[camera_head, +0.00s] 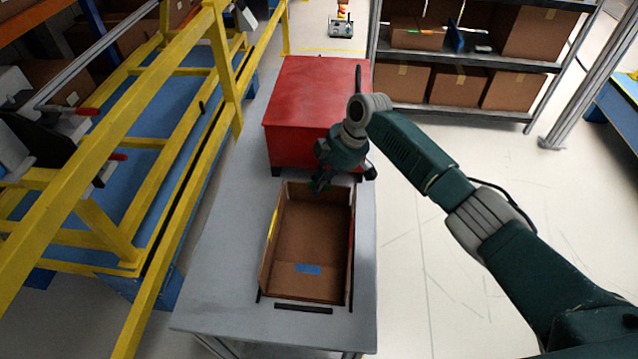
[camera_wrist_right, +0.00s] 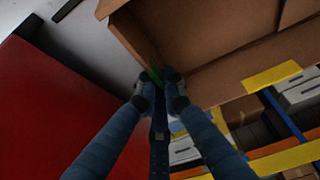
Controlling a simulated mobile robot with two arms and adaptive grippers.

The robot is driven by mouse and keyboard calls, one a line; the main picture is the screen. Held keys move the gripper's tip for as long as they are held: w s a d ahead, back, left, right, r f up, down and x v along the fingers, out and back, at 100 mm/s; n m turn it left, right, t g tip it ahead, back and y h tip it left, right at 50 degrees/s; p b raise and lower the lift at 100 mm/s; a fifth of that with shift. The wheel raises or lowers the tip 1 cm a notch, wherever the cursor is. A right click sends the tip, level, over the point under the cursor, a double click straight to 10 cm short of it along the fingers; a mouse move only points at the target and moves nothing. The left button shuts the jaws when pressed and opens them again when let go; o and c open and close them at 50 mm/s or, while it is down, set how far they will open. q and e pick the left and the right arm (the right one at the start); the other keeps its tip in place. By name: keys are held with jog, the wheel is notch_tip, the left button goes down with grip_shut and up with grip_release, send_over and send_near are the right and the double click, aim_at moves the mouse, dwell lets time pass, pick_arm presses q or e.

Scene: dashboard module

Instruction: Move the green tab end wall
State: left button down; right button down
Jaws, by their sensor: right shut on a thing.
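An open cardboard box (camera_head: 312,235) stands on the grey table. Its far end wall, next to the red box, is partly hidden behind my right gripper (camera_head: 320,185). In the right wrist view, my right gripper (camera_wrist_right: 162,80) is shut on a small green tab (camera_wrist_right: 154,74) at the edge of a cardboard wall (camera_wrist_right: 138,42). The tab is mostly covered by the fingertips. My left gripper is not in view.
A red box (camera_head: 300,100) stands on the grey table (camera_head: 225,265) just behind the cardboard box. A black strip (camera_head: 303,308) lies in front of the box. A yellow frame (camera_head: 222,65) runs along the left side. The table's left part is clear.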

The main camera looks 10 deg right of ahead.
jog(key=shift+r, duration=0.1)
jog(key=s+t+p, duration=0.1)
jog(key=p, duration=0.1)
jog(key=t+p, duration=0.1)
jog(key=p, duration=0.2)
jog(key=shift+s+a+r+n, duration=0.2)
jog(key=shift+s+n, duration=0.1)
jog(key=shift+s, duration=0.1)
jog(key=shift+s+f+t+p, duration=0.1)
jog(key=shift+s+t+p, duration=0.15)
jog(key=shift+t+p, duration=0.15)
jog(key=shift+s+a+f+t+h+p, duration=0.15)
jog(key=shift+s+t+p, duration=0.1)
jog(key=shift+t, duration=0.15)
jog(key=shift+s+f+t+h+p, duration=0.1)
jog(key=shift+s+t+h+p, duration=0.1)
jog(key=shift+t, duration=0.2)
jog(key=shift+s+a+f+n+t, duration=0.1)
jog(key=shift+s+f+n+t, duration=0.15)
jog(key=shift+t, duration=0.3)
jog(key=shift+s+a+f+n+t, duration=0.15)
jog(key=shift+s+t, duration=0.1)
jog(key=shift+t, duration=0.3)
jog(key=shift+d, duration=0.1)
